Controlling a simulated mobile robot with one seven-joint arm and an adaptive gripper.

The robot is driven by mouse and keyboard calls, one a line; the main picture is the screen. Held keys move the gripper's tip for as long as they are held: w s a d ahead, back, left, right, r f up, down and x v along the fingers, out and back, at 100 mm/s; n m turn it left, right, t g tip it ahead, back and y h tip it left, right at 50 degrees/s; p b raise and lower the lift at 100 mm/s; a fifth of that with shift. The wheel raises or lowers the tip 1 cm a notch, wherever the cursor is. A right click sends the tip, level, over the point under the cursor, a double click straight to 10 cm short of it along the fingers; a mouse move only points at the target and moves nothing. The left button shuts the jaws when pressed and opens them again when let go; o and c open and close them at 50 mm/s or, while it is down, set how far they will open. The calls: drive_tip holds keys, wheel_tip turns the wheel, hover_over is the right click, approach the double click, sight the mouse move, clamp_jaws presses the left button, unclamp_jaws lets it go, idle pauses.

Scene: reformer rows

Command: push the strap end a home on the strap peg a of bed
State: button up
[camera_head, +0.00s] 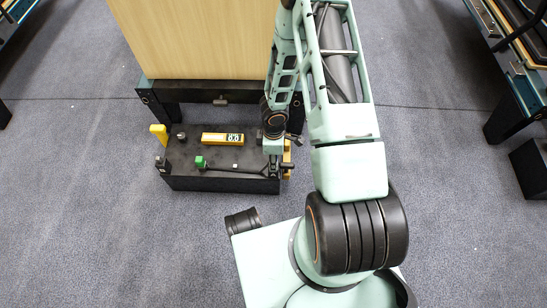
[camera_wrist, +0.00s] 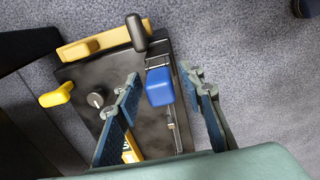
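In the wrist view my gripper (camera_wrist: 160,74) is open, with its two blue-grey fingers spread wide on either side of a blue block (camera_wrist: 159,87). The block sits at the end of a thin dark strap or rod (camera_wrist: 171,122) running along the black bed (camera_wrist: 82,72). I cannot tell whether the fingers touch it. In the head view my gripper (camera_head: 277,146) is over the right end of the bed (camera_head: 222,184) and hides the blue block. I cannot make out which part is strap peg a.
A yellow bar (camera_wrist: 80,48) with an upright black handle (camera_wrist: 137,32) edges the bed. A yellow grip (camera_wrist: 56,94) and a dark knob (camera_wrist: 96,100) stand nearby. A yellow display unit (camera_head: 222,139) lies on the bed; a wooden panel (camera_head: 195,40) rises behind.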

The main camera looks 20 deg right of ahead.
drive_tip(key=shift+o, duration=0.3)
wheel_tip(320, 180, up, 12)
idle(0.7)
idle(0.4)
